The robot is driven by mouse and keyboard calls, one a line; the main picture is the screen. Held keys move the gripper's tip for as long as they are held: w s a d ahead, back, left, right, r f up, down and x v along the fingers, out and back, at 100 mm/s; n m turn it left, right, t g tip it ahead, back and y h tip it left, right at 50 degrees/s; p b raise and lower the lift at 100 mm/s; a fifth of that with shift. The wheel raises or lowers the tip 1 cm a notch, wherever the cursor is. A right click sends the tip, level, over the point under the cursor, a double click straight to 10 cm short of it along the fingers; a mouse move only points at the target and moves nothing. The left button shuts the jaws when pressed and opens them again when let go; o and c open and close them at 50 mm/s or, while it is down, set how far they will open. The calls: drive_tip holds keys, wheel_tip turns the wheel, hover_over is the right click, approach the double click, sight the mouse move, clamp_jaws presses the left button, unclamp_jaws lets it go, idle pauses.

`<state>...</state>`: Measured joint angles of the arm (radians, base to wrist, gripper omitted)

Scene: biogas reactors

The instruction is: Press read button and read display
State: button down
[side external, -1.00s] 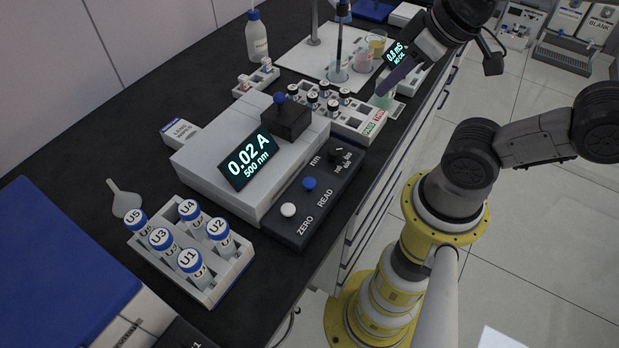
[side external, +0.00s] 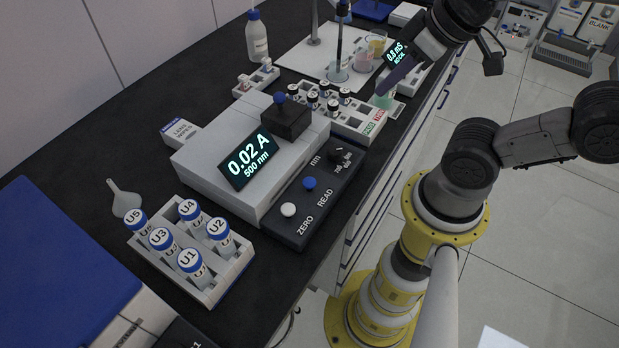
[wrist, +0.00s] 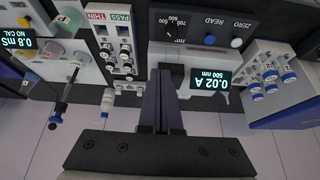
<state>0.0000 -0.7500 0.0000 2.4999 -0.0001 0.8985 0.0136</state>
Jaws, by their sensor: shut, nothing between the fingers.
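The photometer (side external: 215,157) is a grey box with a dark control panel (side external: 325,205). Its blue READ button (side external: 309,183) sits between the white ZERO button (side external: 288,209) and the nm dial (side external: 338,155); the blue button also shows in the wrist view (wrist: 210,40). The display (side external: 248,160) is lit and reads "0.02 A, 500 nm"; it appears upside down in the wrist view (wrist: 210,82). My gripper (side external: 382,92) is shut and empty, with dark purple fingers. In the side view it is up and right of the panel, apart from the READ button.
A rack of vials U1 to U5 (side external: 205,292) stands left of the panel. A vial rack with PASS and THIN labels (side external: 355,124) lies beyond the photometer. A meter reading "0.8 mS, NO CAL" (side external: 396,52), beakers and a bottle (side external: 257,38) stand farther back.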

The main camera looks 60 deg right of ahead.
drive_tip(key=w+d+t+h, duration=0.1)
drive_tip(key=w+d+h, duration=0.1)
drive_tip(key=w+d, duration=0.1)
drive_tip(key=n+t+y, duration=0.2)
drive_tip(key=n+y, duration=0.2)
drive_tip(key=n, duration=0.8)
hover_over(309, 183)
drive_tip(key=s, duration=0.1)
wheel_tip(309, 183, down, 5)
drive_tip(key=shift+d, duration=0.4)
drive_tip(key=shift+f, duration=4.4)
drive_tip(key=shift+f, duration=0.2)
drive_tip(key=shift+f, duration=0.25)
